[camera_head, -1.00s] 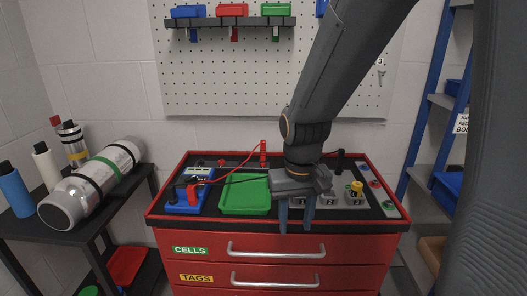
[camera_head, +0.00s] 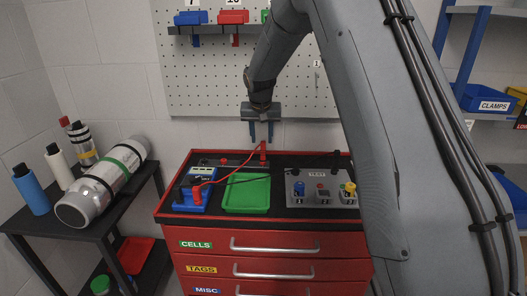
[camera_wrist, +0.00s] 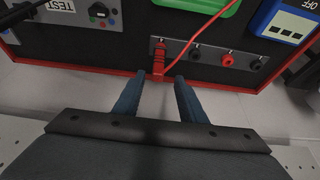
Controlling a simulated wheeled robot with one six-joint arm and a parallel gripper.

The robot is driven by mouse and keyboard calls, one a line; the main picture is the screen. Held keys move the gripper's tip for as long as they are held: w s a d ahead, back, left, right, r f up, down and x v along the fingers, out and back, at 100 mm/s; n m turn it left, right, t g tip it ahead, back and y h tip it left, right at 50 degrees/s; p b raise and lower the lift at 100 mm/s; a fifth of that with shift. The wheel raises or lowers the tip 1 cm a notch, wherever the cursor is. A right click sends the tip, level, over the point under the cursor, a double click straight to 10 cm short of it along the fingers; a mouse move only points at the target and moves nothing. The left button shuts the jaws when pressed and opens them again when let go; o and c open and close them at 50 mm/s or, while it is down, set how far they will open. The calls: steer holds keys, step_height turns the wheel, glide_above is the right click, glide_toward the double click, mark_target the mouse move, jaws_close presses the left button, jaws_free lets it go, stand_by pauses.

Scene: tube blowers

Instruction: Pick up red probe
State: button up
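The red probe (camera_head: 263,151) stands upright at the back edge of the red cart's black top. In the wrist view the red probe (camera_wrist: 160,55) sits in a small grey strip, with a red lead running from it. My gripper (camera_head: 261,135) is open above and near the probe. In the wrist view my gripper's fingertips (camera_wrist: 160,78) are spread, one to each side of the probe's line. Nothing is held. The red lead runs to the blue meter (camera_head: 191,201).
A green tray (camera_head: 247,197) lies in front of the probe. A grey test panel (camera_head: 318,187) is to its right. Red and black sockets (camera_wrist: 227,60) sit beside the probe. A pegboard (camera_head: 220,85) stands behind. A black lead crosses the tray.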

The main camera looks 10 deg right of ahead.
mark_target(263, 143)
steer(key=shift+p+x, duration=1)
steer(key=shift+x, duration=1.5)
steer(key=shift+s+d, duration=0.2)
jaws_close()
step_height(263, 143, up, 10)
steer(key=b, duration=0.3)
steer(key=shift+r+p, duration=1.65)
steer(key=shift+r, duration=1.1)
